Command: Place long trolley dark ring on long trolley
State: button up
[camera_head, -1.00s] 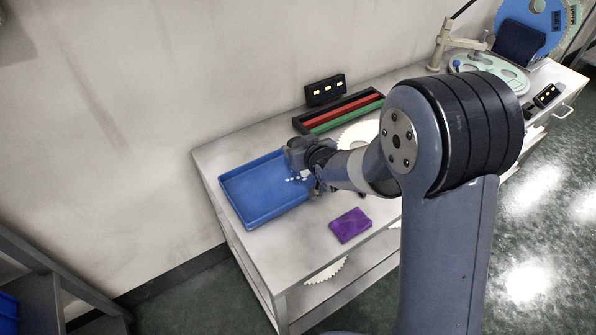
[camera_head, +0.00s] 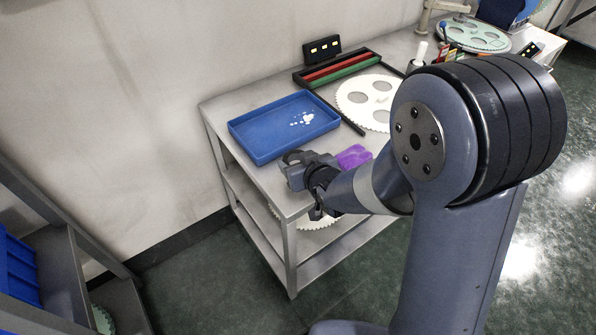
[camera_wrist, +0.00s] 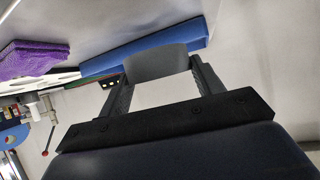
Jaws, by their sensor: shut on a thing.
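My gripper (camera_head: 294,168) is shut on a dark grey ring (camera_head: 297,157), over the front left part of the long trolley (camera_head: 215,108). In the wrist view the ring (camera_wrist: 157,63) sits between the two fingers of my gripper (camera_wrist: 160,80). Its near wall shows as a curved grey band. I cannot tell whether the ring touches the trolley top or hangs just above it. The trolley is pale grey with a lower shelf.
A blue tray (camera_head: 262,149) with small white bits lies behind the gripper. A purple block (camera_head: 354,156) is close to its right. A white toothed disc (camera_head: 350,92), a red and green rack (camera_head: 340,70) and a small display (camera_head: 322,48) stand farther back.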

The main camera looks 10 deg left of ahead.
jog(key=shift+f, duration=2.4)
jog(key=shift+f+b, duration=0.2)
jog(key=shift+b, duration=0.15)
jog(key=o, duration=1.1)
jog(key=shift+r, duration=0.1)
jog(key=shift+r+p, duration=0.15)
jog(key=shift+p, duration=0.15)
jog(key=v, duration=1.2)
